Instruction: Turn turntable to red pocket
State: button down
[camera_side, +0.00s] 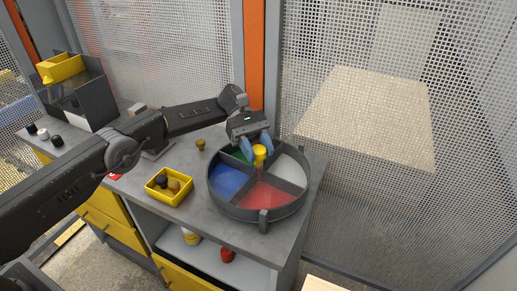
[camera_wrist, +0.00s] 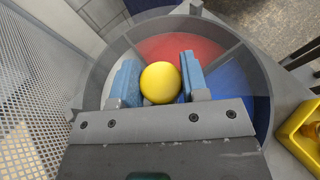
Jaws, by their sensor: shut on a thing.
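The round grey turntable (camera_side: 226,207) stands on the grey bench top and has several pockets split by dark dividers. The red pocket (camera_side: 266,196) faces the front of the bench, with the blue pocket (camera_side: 229,179) at left, a whitish pocket (camera_side: 291,170) at right and a green pocket (camera_side: 240,155) partly hidden at the back. My gripper (camera_side: 259,150) is over the turntable, its blue fingers shut on the yellow knob (camera_side: 260,152). In the wrist view the yellow knob (camera_wrist: 160,83) sits between both fingers, with the red pocket (camera_wrist: 180,48) beyond.
A yellow bin (camera_side: 170,197) with dark and brown pieces stands left of the turntable. A small brownish knob-like piece (camera_side: 200,144) stands behind it. A dark box (camera_side: 88,100) with a yellow tray is at far left. Mesh fencing (camera_side: 380,200) rises behind and right.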

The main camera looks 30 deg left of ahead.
jog(key=shift+r, duration=0.1)
jog(key=c, duration=0.6)
grip_release()
jog(key=shift+n+t+h, duration=0.4)
jog(key=shift+n+t, duration=0.1)
jog(key=shift+n, duration=0.1)
